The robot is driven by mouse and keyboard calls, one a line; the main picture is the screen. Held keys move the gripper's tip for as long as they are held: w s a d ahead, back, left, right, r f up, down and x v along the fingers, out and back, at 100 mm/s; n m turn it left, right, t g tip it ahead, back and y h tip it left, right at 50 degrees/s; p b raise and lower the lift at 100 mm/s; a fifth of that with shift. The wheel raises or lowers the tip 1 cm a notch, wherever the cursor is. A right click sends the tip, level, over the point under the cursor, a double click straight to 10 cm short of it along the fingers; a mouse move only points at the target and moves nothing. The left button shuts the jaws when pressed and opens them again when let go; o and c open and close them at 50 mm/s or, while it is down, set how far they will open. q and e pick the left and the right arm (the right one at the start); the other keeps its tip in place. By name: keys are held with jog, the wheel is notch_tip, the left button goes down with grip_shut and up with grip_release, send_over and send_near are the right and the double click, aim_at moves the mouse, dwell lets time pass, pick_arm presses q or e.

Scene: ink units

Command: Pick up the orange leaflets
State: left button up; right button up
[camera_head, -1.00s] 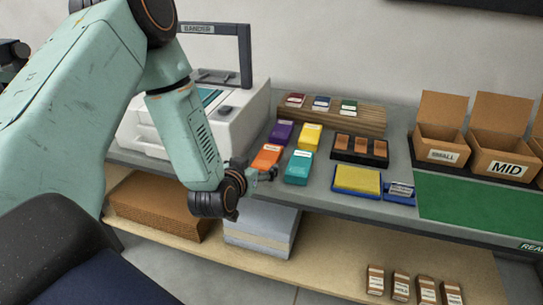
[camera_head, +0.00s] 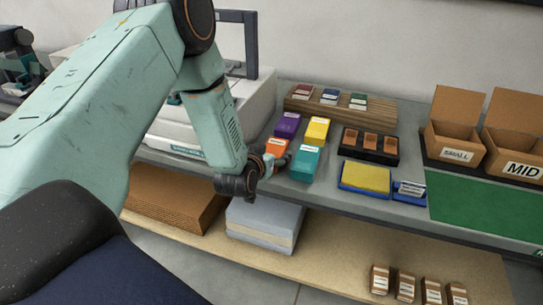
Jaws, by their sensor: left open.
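The orange leaflets (camera_head: 277,146) form a small stack on the grey counter. Purple leaflets (camera_head: 287,124) lie behind them, and teal leaflets (camera_head: 305,162) and yellow leaflets (camera_head: 317,130) lie to their right. My left gripper (camera_head: 273,163) is open at the near side of the orange stack and covers part of it. I cannot tell whether its fingers touch the stack. My right gripper is not in view.
A white machine (camera_head: 180,135) stands behind my left arm. A wooden stand (camera_head: 338,108), black tray (camera_head: 370,149) and yellow pad (camera_head: 366,177) lie to the right. Cardboard boxes (camera_head: 455,141) stand beyond a green mat (camera_head: 480,207). Paper stacks (camera_head: 262,222) lie on the lower shelf.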

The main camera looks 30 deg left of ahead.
pick_arm(q)
jog(key=shift+w+d, duration=0.3)
jog(key=shift+w, duration=0.1)
jog(key=shift+w+a+f, duration=0.1)
jog(key=shift+a, duration=0.1)
jog(key=shift+c, duration=0.6)
jog(key=shift+a, duration=0.1)
jog(key=shift+c, duration=0.9)
jog(key=shift+d, duration=0.25)
jog(key=c, duration=0.4)
jog(key=shift+a, duration=0.1)
jog(key=c, duration=0.6)
